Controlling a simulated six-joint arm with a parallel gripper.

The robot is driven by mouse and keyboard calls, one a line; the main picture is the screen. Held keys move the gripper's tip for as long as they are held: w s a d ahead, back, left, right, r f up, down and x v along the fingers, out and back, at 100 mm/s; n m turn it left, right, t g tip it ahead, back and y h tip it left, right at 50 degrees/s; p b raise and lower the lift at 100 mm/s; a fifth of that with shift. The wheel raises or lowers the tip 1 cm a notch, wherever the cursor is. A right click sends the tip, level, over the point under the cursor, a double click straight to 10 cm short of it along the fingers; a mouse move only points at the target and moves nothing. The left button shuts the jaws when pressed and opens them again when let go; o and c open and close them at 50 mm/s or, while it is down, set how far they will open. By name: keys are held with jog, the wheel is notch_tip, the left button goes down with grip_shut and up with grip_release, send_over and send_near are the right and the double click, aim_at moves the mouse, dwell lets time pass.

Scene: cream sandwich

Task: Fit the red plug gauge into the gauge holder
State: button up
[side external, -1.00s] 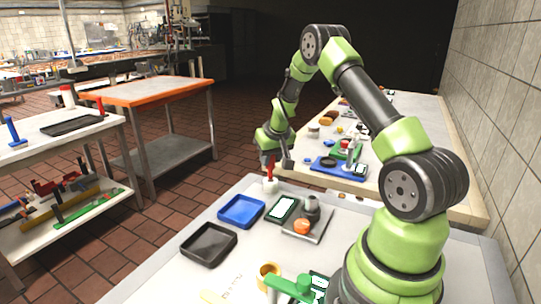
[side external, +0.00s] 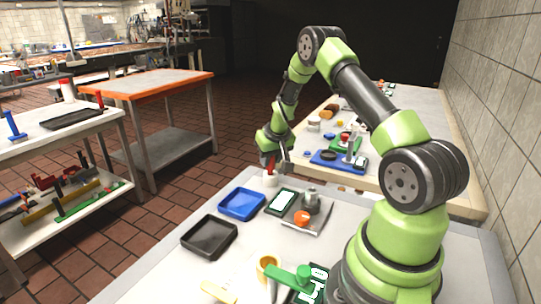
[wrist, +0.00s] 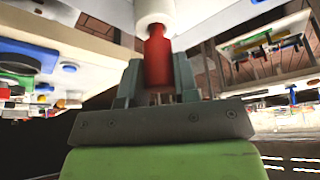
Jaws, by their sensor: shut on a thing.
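My gripper (side external: 276,164) is over the back corner of the near table. It is shut on the red plug gauge (side external: 271,161), which hangs about upright. In the wrist view the red plug gauge (wrist: 158,58) sits between both fingers (wrist: 157,82). Its far end meets a white cylinder (wrist: 156,12), which looks like the gauge holder. In the side view this white cylinder (side external: 269,180) stands on the table directly below the gauge. I cannot tell how far the gauge is inside it.
A blue tray (side external: 242,217), a black tray (side external: 210,252) and a dark device with a pale screen (side external: 283,201) lie nearby. A scale-like plate (side external: 318,224) bears a metal weight and an orange piece. Another table with several items stands behind.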

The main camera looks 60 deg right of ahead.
jog(key=shift+f, duration=0.55)
jog(key=o, duration=1)
jog(key=v, duration=1)
